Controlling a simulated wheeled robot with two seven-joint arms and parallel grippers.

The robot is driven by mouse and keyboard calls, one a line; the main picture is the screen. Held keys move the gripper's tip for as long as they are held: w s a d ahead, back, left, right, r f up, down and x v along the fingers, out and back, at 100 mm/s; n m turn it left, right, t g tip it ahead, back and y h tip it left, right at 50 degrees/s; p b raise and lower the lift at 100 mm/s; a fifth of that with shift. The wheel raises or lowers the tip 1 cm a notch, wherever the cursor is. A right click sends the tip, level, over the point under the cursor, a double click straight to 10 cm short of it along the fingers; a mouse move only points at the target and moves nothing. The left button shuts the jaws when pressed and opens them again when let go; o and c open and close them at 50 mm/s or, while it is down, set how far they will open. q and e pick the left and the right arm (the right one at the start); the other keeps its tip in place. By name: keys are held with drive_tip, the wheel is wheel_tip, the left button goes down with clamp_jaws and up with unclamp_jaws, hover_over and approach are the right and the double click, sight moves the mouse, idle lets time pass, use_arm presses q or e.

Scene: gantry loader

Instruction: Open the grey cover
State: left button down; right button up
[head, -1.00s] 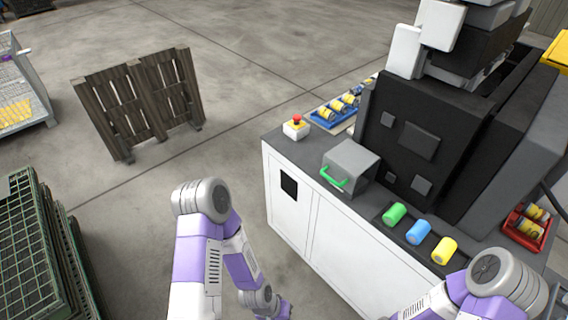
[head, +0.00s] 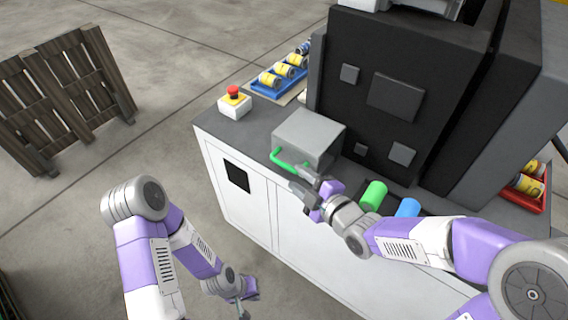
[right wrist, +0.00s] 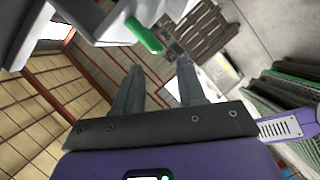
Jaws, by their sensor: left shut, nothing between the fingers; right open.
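The grey cover (head: 309,134) is a box shape on top of the white cabinet, with a green handle (head: 286,161) on its front lower edge. It looks closed. My right gripper (head: 303,183) is just in front of the handle, open and empty. In the right wrist view its two fingers (right wrist: 160,75) are spread, and the green handle (right wrist: 143,36) is beyond their tips, not between them. My left gripper (head: 243,308) is low in front of the cabinet, shut and empty, away from the cover.
A red button on a white box (head: 234,101) stands left of the cover. A green cylinder (head: 373,195) and a blue one (head: 407,208) lie to its right, near my right arm. The black machine (head: 400,95) rises behind. A wooden pallet (head: 60,95) stands at left.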

sight(287, 167)
drive_tip(key=b+x, duration=0.1)
drive_tip(key=x, duration=0.6)
drive_tip(key=shift+w+a+f, duration=0.1)
drive_tip(key=shift+w, duration=0.3)
drive_tip(key=shift+c, duration=0.3)
clamp_jaws()
